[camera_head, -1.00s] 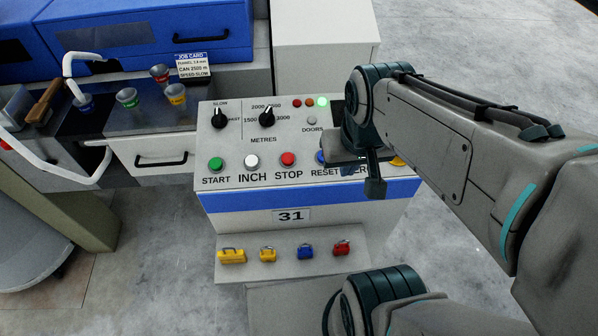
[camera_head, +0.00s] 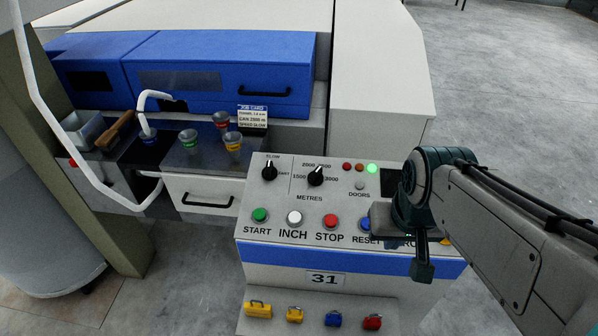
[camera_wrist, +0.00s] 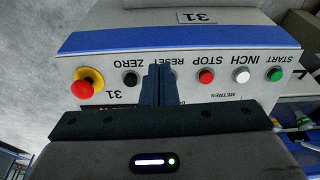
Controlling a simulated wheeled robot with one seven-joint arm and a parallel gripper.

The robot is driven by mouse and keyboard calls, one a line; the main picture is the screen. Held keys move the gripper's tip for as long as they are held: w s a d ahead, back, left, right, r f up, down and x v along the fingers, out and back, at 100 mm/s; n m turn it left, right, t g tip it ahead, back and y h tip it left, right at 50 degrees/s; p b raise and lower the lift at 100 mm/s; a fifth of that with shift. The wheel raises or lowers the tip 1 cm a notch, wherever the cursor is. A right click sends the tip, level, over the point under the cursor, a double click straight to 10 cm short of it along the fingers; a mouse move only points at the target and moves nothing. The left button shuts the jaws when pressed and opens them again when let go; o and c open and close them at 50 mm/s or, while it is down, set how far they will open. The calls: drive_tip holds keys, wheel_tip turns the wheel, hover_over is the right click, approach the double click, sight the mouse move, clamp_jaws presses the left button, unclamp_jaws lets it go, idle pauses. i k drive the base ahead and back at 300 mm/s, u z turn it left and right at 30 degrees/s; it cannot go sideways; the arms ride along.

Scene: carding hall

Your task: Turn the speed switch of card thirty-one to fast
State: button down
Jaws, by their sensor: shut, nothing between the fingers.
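The control panel of card thirty-one (camera_head: 258,228) stands in the middle of the head view, with a "31" plate (camera_head: 325,279) on its front. Its speed switch (camera_head: 269,171) is a black knob at the upper left, marked SLOW above and FAST, partly legible, to its right. The knob's pointer is up, towards SLOW. My gripper (camera_head: 422,268) is shut and empty, over the panel's right end, well right of the switch. In the wrist view my closed fingers (camera_wrist: 158,86) are over the row of buttons by RESET and ZERO. The speed switch is not visible there.
A metres knob (camera_head: 316,176) sits right of the switch. Push buttons, such as the red STOP (camera_head: 330,221), line the front. A red emergency knob (camera_wrist: 85,88) is beside my fingers. Several coloured padlocks (camera_head: 333,318) lie below. A job card (camera_head: 253,117) reads SPEED SLOW.

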sight(270, 173)
drive_tip(key=z, duration=1.75)
drive_tip(key=k, duration=1.3)
drive_tip(key=u, duration=1.6)
drive_tip(key=i, duration=1)
